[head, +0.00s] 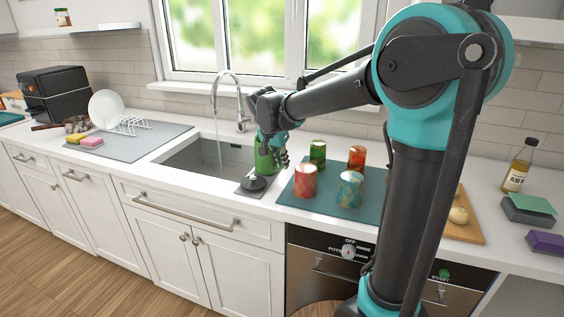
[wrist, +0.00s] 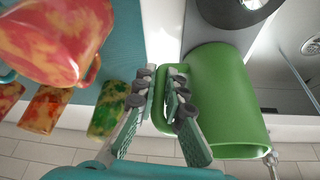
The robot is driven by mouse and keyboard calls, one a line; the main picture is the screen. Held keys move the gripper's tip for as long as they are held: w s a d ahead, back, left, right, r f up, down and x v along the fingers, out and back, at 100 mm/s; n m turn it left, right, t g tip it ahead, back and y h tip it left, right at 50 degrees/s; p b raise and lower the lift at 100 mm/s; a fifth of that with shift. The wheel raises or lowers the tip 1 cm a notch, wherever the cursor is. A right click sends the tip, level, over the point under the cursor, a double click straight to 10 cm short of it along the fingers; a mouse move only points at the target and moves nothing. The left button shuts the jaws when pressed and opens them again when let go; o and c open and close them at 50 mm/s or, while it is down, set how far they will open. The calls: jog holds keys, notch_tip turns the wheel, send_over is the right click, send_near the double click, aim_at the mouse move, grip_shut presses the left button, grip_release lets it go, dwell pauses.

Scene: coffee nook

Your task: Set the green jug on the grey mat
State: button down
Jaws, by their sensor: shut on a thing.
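The green jug (head: 264,162) hangs from my gripper at the right end of the sink. In the wrist view the jug (wrist: 225,95) shows large, and my gripper (wrist: 167,98) is shut on its handle. The jug looks about upright in the head view; I cannot tell whether its base touches anything. A small grey mat (head: 272,181) lies between the sink and the teal mat, just below the jug in the picture. A dark round object (head: 254,183) is on its front part. A larger grey mat (head: 170,139) lies left of the sink, with a white dish rack on it.
The teal mat (head: 285,195) to the right bears several patterned mugs, including a red one (head: 305,182) and a blue-orange one (head: 350,189). The sink (head: 195,160) and tap (head: 240,105) are close on the left. Sponges (head: 91,142) and a plate (head: 105,107) are at far left.

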jog(key=c, duration=1.6)
grip_release()
jog(key=shift+f, duration=0.1)
jog(key=v, duration=1.2)
